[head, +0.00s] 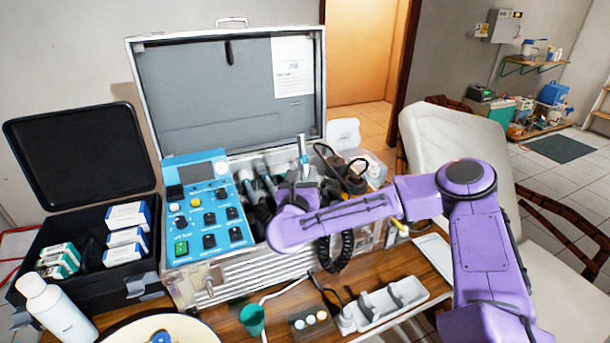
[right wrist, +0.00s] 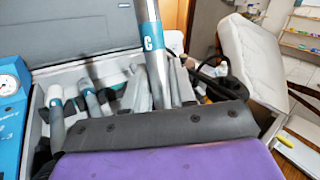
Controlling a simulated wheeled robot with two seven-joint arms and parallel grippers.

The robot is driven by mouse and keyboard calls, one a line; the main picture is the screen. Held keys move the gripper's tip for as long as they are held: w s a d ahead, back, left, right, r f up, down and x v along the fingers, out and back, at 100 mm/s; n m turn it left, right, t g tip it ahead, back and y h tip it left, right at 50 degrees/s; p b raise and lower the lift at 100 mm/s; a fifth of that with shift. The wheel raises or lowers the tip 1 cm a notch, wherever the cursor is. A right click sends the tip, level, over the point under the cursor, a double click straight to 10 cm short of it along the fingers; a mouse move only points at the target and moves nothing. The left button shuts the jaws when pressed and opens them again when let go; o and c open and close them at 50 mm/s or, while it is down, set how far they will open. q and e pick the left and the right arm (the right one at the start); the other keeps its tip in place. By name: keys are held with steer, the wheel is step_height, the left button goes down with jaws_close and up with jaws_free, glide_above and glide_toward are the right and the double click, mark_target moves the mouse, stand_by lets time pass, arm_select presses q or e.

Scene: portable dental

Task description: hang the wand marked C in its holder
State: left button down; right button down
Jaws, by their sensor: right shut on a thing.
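The wand marked C (right wrist: 152,45) is a grey metal cylinder with a teal band bearing a white C. It stands roughly upright in the right wrist view, its lower part hidden behind my gripper body. In the head view its top (head: 302,147) rises above my right gripper (head: 300,180), which is shut on it over the open case. Other wands with teal bands (right wrist: 88,92) stand in a row of holders inside the case, left of wand C. Which holder belongs to C is hidden or too small to tell. My left gripper is out of view.
The metal case (head: 230,92) has its lid up behind the wands. A blue control panel (head: 207,205) fills its left side. Black coiled hoses (head: 345,170) crowd the right side. A grey tray (head: 388,305), green cup (head: 252,318) and bottle (head: 60,315) stand in front.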

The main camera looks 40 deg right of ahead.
steer(key=shift+s+f+b, duration=0.25)
steer(key=shift+f+b, duration=0.2)
steer(key=shift+f, duration=0.25)
steer(key=c, duration=0.8)
jaws_free()
steer(key=shift+c, duration=0.2)
steer(key=shift+a, duration=0.1)
steer(key=b+v, duration=0.2)
steer(key=v, duration=0.6)
steer(key=shift+b, duration=0.3)
